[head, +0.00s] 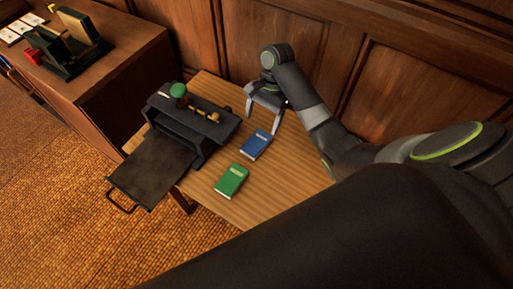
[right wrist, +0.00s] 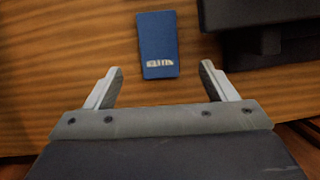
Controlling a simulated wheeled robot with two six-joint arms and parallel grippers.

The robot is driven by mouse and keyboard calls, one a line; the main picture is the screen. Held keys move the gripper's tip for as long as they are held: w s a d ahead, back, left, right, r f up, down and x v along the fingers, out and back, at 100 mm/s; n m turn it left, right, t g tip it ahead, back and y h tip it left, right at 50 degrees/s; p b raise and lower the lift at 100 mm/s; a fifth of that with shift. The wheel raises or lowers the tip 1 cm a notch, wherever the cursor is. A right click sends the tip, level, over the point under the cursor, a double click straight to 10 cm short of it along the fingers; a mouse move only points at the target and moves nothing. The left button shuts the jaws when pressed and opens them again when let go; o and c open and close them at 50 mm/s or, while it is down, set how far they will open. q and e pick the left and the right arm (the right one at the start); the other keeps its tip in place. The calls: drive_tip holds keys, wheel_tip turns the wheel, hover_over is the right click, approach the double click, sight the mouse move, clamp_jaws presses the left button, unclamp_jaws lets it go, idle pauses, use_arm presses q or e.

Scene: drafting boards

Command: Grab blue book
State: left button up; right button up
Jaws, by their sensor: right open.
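The blue book (head: 256,145) lies flat on the wooden table, behind and to the right of a green book (head: 231,180). My right gripper (head: 262,122) is open and empty, just beyond the blue book near the wall side. In the right wrist view the blue book (right wrist: 158,44) lies ahead of the open fingers (right wrist: 160,85), roughly centred between them, with a pale label at its near end. The fingers do not enclose the book. My left gripper is not in view.
A dark box (head: 190,122) with its drawer (head: 152,168) pulled out stands left of the books, with a green-topped item and a gold item on it. It also shows in the right wrist view (right wrist: 265,45). A panelled wall (head: 400,85) runs behind the table (head: 290,170).

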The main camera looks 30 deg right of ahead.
sight(257, 142)
drive_tip(key=x, duration=0.8)
drive_tip(key=shift+s+a+f, duration=0.1)
drive_tip(key=shift+s+f, duration=0.05)
drive_tip(key=shift+f, duration=0.05)
drive_tip(key=c, duration=1.1)
drive_tip(key=shift+r, duration=0.1)
